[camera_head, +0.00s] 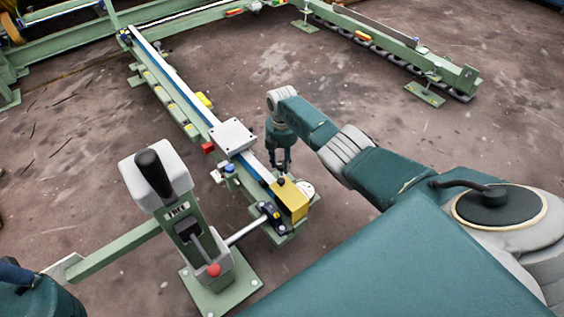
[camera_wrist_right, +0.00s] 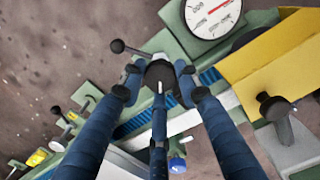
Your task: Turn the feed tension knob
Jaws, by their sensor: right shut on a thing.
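In the right wrist view a dark round knob (camera_wrist_right: 160,73) sits on the green machine rail, beside a white dial gauge (camera_wrist_right: 212,14). It appears to be the feed tension knob, though I cannot read a label. My right gripper (camera_wrist_right: 159,84) has its blue fingers closed around this knob.
A lever stand with a black handle (camera_head: 154,172) rises left of the rail. A white plate (camera_head: 232,137) sits on the rail. A small black ball lever (camera_wrist_right: 117,46) and a black-knobbed post (camera_wrist_right: 275,107) flank the held knob. Open floor lies beyond my right arm.

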